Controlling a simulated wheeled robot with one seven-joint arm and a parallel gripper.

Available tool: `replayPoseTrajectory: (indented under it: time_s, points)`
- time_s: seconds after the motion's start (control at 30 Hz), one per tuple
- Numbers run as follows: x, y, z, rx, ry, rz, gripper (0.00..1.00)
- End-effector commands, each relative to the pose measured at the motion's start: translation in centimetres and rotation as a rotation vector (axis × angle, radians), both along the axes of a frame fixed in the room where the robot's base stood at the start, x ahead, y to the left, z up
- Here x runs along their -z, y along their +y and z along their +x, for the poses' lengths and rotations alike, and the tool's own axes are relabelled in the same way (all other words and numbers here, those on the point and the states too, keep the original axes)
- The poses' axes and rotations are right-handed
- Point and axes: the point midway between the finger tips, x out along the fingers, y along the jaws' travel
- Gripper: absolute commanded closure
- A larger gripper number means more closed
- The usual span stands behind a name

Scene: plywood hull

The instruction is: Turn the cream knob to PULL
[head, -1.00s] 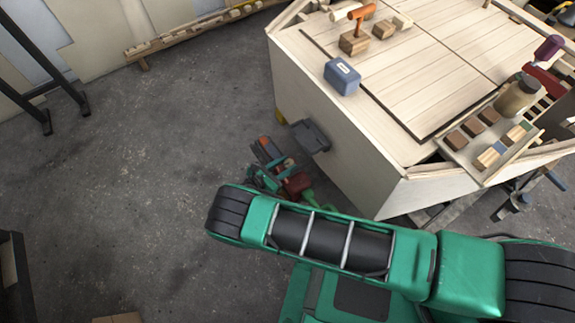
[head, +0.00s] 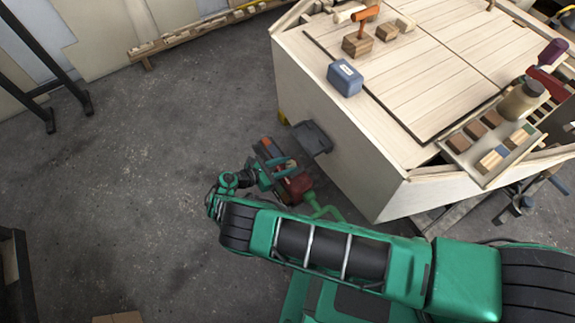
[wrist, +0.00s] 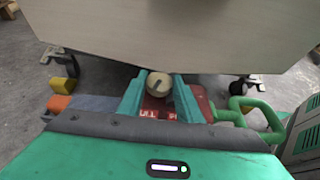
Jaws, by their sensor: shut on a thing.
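The cream knob (wrist: 158,84) is round with a dark line across its face, tilted in the wrist view.
The plywood hull (head: 340,140) rises close beyond the knob, with a dark grey bracket (head: 312,138) on its side. A green looped pipe (wrist: 258,115) is right of the red unit. An orange and yellow part (wrist: 62,97) is at left. The floor (head: 130,190) left is clear.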

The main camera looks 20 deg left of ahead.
Motion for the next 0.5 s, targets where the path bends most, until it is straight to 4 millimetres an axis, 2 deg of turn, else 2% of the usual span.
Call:
replayPoseTrajectory:
  time_s: [0.07,0.1,0.17,0.5]
  points:
    - [-0.02,0.26,-0.06,-0.004,0.001,0.003,0.90]
    - [-0.02,0.25,-0.06,-0.004,0.001,0.003,0.63]
    - [-0.02,0.22,-0.04,-0.004,0.001,0.003,0.49]
    - [-0.09,0.18,-0.10,-0.002,0.000,0.001,0.49]
